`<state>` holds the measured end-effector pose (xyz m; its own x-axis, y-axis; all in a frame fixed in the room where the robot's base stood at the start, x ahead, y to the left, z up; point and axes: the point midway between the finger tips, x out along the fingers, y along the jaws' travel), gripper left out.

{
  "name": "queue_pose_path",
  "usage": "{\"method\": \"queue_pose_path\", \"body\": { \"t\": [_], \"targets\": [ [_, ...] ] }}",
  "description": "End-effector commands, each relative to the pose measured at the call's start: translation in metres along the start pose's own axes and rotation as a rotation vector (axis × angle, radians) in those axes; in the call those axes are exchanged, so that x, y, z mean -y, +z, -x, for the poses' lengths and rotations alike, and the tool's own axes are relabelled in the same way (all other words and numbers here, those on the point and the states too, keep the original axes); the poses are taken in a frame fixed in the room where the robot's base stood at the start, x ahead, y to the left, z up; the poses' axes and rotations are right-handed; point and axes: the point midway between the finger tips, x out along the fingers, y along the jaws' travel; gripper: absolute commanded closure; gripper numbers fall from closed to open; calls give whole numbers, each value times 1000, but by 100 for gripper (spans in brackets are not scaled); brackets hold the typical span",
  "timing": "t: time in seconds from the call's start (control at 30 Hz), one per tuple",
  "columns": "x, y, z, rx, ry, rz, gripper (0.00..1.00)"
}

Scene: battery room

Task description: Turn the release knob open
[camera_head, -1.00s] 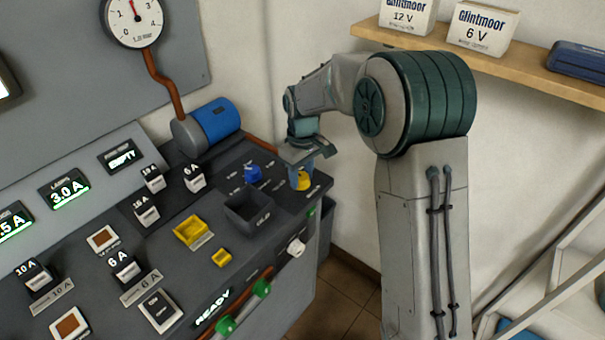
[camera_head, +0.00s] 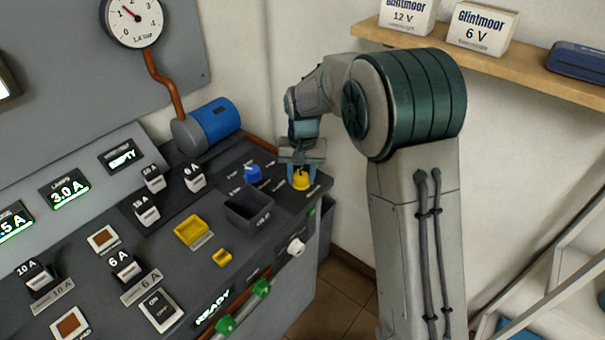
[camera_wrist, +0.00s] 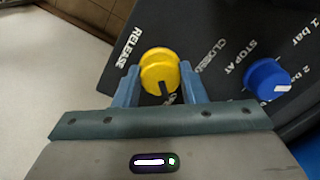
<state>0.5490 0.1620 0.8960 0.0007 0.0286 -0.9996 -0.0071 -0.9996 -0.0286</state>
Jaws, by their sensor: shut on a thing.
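The yellow release knob (camera_head: 301,181) sits at the right end of the dark panel. In the wrist view the knob (camera_wrist: 159,57) stands between the two blue fingers of my gripper (camera_wrist: 159,72), which is shut on it. The knob's dark pointer mark faces down toward the gripper body. The white words RELEASE and CLOSED show on either side of the knob; a further label below is mostly hidden. In the head view my gripper (camera_head: 301,166) comes down on the knob from above.
A blue knob (camera_head: 253,173), marked STOP AT in the wrist view (camera_wrist: 268,79), stands close by. A dark open box (camera_head: 249,207) is in the panel to the left. A blue cylinder (camera_head: 216,120) lies behind. A round gauge (camera_head: 133,18) hangs on the wall.

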Motion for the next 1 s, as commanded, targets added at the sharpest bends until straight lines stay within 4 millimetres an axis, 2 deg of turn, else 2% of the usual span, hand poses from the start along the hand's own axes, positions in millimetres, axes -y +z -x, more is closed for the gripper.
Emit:
{"method": "queue_pose_path", "body": {
  "t": [0.3,0.73,0.77,0.8,1.0],
  "targets": [
    [1,2,-2,5,1,-74,86],
    [0,2,-2,6,1,-82,86],
    [0,2,-2,6,1,-82,55],
    [0,2,-2,5,1,-82,43],
    [0,1,-1,2,1,-82,41]
  ]
}}
